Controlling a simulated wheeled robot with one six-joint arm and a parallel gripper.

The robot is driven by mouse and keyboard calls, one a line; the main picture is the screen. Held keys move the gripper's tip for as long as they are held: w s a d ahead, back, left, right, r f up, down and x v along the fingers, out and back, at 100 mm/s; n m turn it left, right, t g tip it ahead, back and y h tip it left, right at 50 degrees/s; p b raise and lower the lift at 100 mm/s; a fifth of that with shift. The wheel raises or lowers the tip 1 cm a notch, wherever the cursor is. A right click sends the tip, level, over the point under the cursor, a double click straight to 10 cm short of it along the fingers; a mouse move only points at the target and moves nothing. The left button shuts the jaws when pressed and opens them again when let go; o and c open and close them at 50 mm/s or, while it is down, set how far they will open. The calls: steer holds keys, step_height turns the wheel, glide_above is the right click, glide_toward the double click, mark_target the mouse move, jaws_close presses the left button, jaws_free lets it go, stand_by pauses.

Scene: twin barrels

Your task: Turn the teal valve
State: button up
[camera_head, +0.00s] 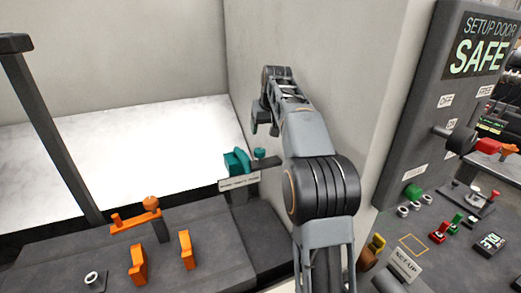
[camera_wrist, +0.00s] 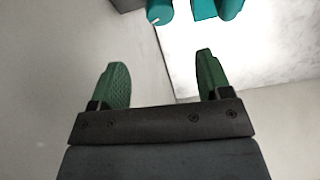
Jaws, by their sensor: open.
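The teal valve (camera_head: 237,161) is mounted low by the white panel, left of my arm in the head view. A small teal knob (camera_head: 260,153) sits just right of it on a dark bracket with a label plate. In the wrist view, teal parts (camera_wrist: 205,8) show only at the top edge, partly cut off. My gripper (camera_head: 264,122) is above the valve and apart from it. In the wrist view its two green fingers (camera_wrist: 161,62) are spread with nothing between them. Their exact distance to the valve cannot be told.
A grey wall (camera_head: 290,50) stands behind my arm. An orange handle (camera_head: 137,218) and two orange blocks are on the dark bench at the lower left. A dark post (camera_head: 45,130) rises at the left. A "SAFE" control panel (camera_head: 450,110) with knobs stands at the right.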

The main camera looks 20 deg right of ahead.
mark_target(260, 150)
steer(key=p+x, duration=0.1)
steer(key=x, duration=1.1)
steer(key=shift+f+p, duration=0.2)
steer(key=shift+p, duration=0.2)
steer(key=c, duration=0.9)
steer(key=shift+a+m+h, duration=0.1)
steer(key=shift+m+h, duration=0.4)
steer(key=shift+m, duration=1)
steer(key=o, duration=0.9)
steer(key=b+v, duration=0.2)
steer(key=v, duration=1.2)
steer(key=shift+w, duration=0.2)
